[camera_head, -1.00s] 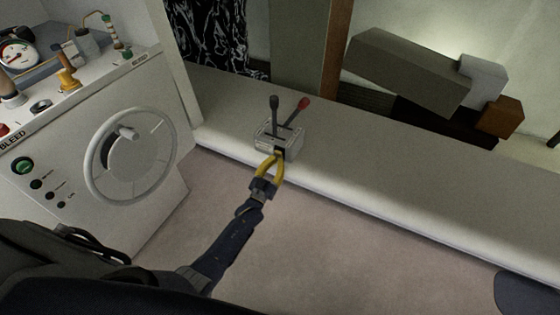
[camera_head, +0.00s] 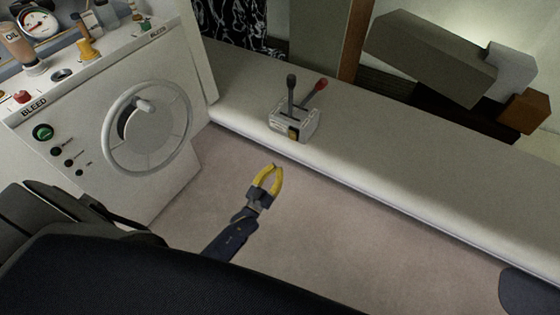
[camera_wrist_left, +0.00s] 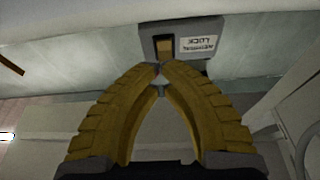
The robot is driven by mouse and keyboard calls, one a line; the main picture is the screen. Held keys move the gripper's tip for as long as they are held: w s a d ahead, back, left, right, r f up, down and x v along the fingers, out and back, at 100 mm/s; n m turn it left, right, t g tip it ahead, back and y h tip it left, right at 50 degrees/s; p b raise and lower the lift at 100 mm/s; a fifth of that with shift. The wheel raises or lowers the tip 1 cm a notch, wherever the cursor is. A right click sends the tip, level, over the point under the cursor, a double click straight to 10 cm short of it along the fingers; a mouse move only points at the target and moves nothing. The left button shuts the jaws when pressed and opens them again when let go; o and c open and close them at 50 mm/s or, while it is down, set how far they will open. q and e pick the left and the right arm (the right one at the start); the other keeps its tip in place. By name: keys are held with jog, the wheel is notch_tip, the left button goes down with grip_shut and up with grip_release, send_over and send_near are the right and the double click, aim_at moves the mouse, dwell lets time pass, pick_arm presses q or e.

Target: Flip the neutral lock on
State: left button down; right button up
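The control box (camera_head: 294,122) with a black-knobbed lever (camera_head: 291,90) and a red-knobbed lever (camera_head: 314,95) sits on the white ledge. A small amber switch (camera_head: 293,134), which looks like the neutral lock, is on its front face. The switch also shows in the left wrist view (camera_wrist_left: 165,47), in a dark recess beside a printed label (camera_wrist_left: 198,44). My left gripper (camera_head: 276,168) has yellow fingers with their tips together and nothing between them. It is in front of and below the box, apart from it. My right gripper is not in view.
A white console (camera_head: 90,110) with a handwheel (camera_head: 147,127), buttons and a gauge (camera_head: 40,24) stands at the left. The ledge (camera_head: 400,160) is clear to the right of the box. Grey and brown blocks (camera_head: 430,58) lie behind it. The floor in front is open.

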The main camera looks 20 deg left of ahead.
pick_arm(q)
jog(key=shift+s+f, duration=0.35)
jog(key=shift+s, duration=0.05)
jog(key=s+f+g+y, duration=0.1)
jog(key=s+f+g, duration=0.35)
jog(key=f, duration=0.55)
jog(key=s+a+f+m+g, duration=0.1)
jog(key=s+f+g, duration=0.3)
jog(key=f, duration=0.5)
jog(key=s+f+g+y, duration=0.1)
jog(key=s+f+g, duration=0.2)
jog(key=s+f, duration=0.5)
jog(key=s+f+g, duration=0.2)
jog(key=s+f, duration=0.3)
jog(key=s, duration=0.6)
jog(key=s+f+g, duration=0.3)
jog(key=s+f, duration=0.2)
jog(key=s, duration=0.7)
jog(key=s+f+m+g+y, duration=0.1)
jog(key=s+f+g, duration=0.2)
jog(key=s, duration=0.8)
jog(key=shift+s+f, duration=0.2)
jog(key=shift+f, duration=0.7)
jog(key=shift+g, duration=0.25)
